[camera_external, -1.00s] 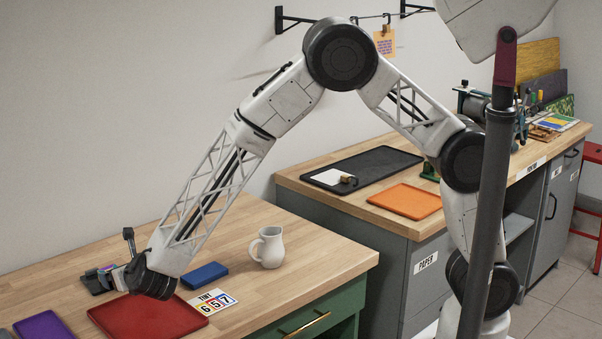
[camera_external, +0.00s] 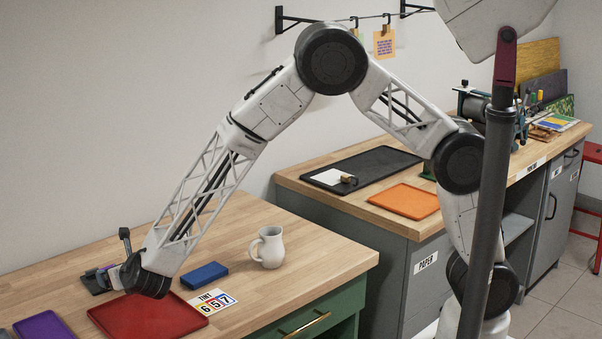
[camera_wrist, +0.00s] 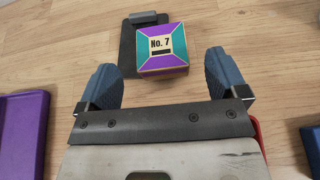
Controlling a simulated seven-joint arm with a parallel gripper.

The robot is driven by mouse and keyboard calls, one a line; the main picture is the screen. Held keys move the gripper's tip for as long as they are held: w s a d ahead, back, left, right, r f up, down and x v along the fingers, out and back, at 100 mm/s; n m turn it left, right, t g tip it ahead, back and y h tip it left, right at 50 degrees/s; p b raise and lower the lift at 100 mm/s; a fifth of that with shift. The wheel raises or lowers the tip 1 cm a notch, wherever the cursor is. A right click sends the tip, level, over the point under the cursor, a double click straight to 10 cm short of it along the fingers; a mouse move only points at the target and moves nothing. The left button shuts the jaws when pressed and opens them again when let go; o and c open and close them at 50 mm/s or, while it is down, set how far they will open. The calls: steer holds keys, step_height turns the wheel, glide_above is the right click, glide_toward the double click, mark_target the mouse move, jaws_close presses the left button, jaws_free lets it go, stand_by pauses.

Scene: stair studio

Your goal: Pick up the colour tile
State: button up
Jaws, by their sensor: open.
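The colour tile (camera_wrist: 163,48) is a small block with purple and teal faces and a white "No. 7" label. It sits on or against a dark, flat, clipboard-like piece (camera_wrist: 128,50) on the wooden table. My gripper (camera_wrist: 160,64) is open, with its two blue fingers apart, one on each side just short of the tile in the wrist view. Nothing is between the fingers. In the external view my gripper (camera_external: 118,272) is low over the table at the left, and the tile is mostly hidden behind it.
A red tray (camera_external: 165,318) lies below my wrist, a purple tray (camera_external: 42,327) to its left. A blue block (camera_external: 204,274), a "TINT 657" card (camera_external: 212,300) and a white jug (camera_external: 268,248) stand to the right. The table behind is clear.

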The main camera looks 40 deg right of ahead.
steer(key=shift+x, duration=2.55)
steer(key=shift+c, duration=0.3)
steer(key=c, duration=1)
steer(key=shift+c, duration=0.2)
steer(key=shift+r, duration=0.7)
step_height(320, 180, up, 2)
steer(key=shift+r, duration=0.1)
steer(key=s+d, duration=0.2)
steer(key=s, duration=0.1)
steer(key=s+d, duration=0.3)
steer(key=s, duration=0.1)
steer(key=s+d+r, duration=0.1)
steer(key=s+d, duration=0.2)
steer(key=shift+s+d+r, duration=0.1)
steer(key=shift+s+d, duration=0.05)
steer(key=shift+s+d+r, duration=0.1)
steer(key=shift+s+d, duration=0.8)
steer(key=shift+s, duration=0.2)
